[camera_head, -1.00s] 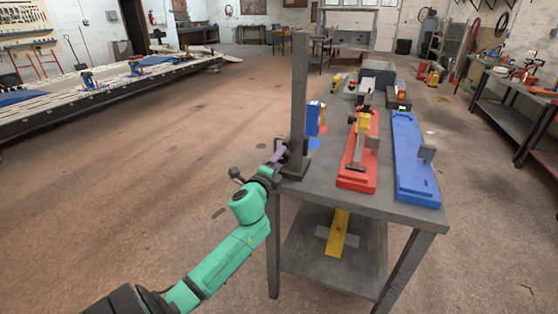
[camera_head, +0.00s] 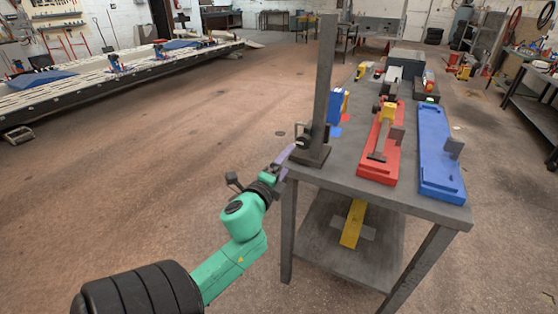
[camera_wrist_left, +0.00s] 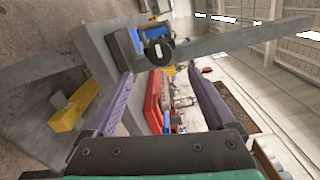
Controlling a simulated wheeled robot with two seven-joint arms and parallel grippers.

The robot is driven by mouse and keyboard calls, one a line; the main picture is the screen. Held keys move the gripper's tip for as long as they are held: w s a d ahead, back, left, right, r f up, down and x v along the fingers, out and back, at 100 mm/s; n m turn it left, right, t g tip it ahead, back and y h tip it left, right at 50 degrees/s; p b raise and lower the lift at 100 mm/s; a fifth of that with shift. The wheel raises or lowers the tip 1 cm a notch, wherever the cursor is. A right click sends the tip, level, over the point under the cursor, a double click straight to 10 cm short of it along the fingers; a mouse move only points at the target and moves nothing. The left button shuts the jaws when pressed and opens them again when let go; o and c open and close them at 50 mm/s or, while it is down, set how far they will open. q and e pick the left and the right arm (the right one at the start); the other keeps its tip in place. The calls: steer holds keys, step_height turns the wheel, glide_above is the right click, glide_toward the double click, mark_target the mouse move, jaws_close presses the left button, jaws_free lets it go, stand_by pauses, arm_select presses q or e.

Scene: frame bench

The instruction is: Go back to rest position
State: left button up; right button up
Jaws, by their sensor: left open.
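My left gripper (camera_head: 287,155) is at the near left corner of the grey workbench (camera_head: 345,178), just left of the foot of an upright grey post (camera_head: 325,80). Its purple fingers are spread, and in the left wrist view the gap between the fingertips (camera_wrist_left: 160,72) is empty. The post also shows there (camera_wrist_left: 235,42), with a dark ring-shaped part (camera_wrist_left: 160,50) beyond the fingers. The green left arm comes in from the bottom left. My right gripper is not in view.
A red fixture (camera_head: 381,160) and a blue fixture (camera_head: 439,165) lie on the workbench. A blue block (camera_head: 336,107) stands behind the post. A yellow bar (camera_head: 353,222) lies on the lower shelf. Open floor (camera_head: 150,170) spreads left of the arm.

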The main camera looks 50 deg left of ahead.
arm_select(q)
steer(key=v, duration=0.4)
steer(key=shift+s+d, duration=0.1)
steer(key=shift+s, duration=0.1)
